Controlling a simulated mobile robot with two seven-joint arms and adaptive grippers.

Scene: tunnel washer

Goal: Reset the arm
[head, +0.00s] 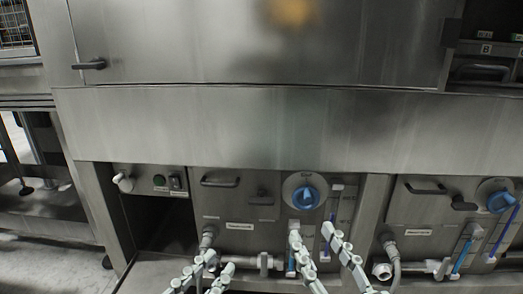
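My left gripper (217,264) shows at the bottom centre-left. Its two pale fingers are apart, and nothing shows held between them. It appears in front of the grey pipework under the washer. My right gripper (311,236) shows at the bottom, right of centre. Its fingers are spread wider and also look empty. They appear just below the blue dial (306,197), in front of the lower panel (236,208). I cannot tell whether either gripper touches anything. The rest of both arms is cut off by the lower edge.
The steel washer (250,125) fills the view, with a door handle (90,64) at upper left. Another panel with a blue dial (501,202) is at right. Pipes and a hose (393,262) stick out low down.

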